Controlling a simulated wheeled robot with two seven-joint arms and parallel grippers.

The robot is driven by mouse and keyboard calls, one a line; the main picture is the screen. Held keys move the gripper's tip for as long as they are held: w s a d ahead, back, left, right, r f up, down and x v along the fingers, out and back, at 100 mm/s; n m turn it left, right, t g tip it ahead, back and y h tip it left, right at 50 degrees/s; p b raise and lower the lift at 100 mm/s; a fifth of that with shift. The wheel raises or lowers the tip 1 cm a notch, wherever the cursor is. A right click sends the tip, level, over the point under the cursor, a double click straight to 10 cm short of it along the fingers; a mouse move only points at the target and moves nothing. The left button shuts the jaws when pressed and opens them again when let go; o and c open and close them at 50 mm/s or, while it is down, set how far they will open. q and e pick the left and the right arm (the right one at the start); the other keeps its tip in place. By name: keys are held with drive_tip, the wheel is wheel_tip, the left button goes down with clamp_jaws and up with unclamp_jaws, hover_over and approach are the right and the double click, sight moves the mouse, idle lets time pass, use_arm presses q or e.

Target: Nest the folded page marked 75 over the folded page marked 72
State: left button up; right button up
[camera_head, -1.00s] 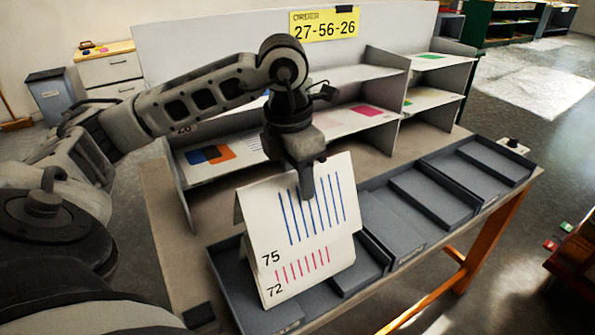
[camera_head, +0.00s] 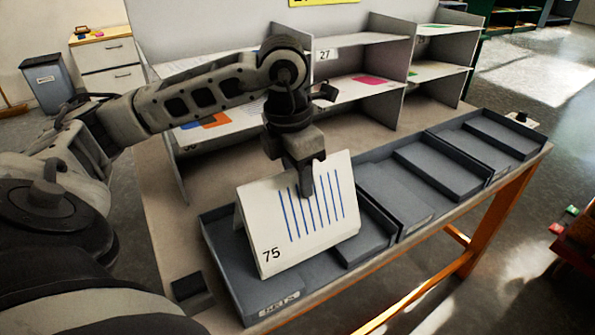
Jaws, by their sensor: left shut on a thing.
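The folded page marked 75 (camera_head: 318,227) is white with blue vertical lines and stands like a tent over the left grey tray (camera_head: 279,302). My left gripper (camera_head: 306,188) is shut on its top fold, with a finger down over the lined face. The folded page marked 72 cannot be made out; the page marked 75 hides the place where it showed. Whether the lower edge of the page marked 75 touches the tray floor I cannot tell. My right gripper is not in view.
More grey trays (camera_head: 437,182) run along the table to the right, looking empty. A grey shelf unit (camera_head: 392,75) with coloured sheets stands behind. A small dark block (camera_head: 192,291) is left of the left tray. The wooden table top (camera_head: 155,215) is bare at left.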

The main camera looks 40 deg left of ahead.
use_arm(q)
drive_tip(key=shift+f, duration=0.1)
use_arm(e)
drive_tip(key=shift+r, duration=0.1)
use_arm(q)
drive_tip(key=o, duration=1.3)
drive_tip(key=shift+c, duration=0.2)
drive_tip(key=shift+r, duration=0.35)
wheel_tip(320, 180, up, 15)
drive_tip(key=s+p, duration=0.1)
drive_tip(key=p, duration=0.3)
drive_tip(key=shift+s+a, duration=0.25)
drive_tip(key=shift+s, duration=0.15)
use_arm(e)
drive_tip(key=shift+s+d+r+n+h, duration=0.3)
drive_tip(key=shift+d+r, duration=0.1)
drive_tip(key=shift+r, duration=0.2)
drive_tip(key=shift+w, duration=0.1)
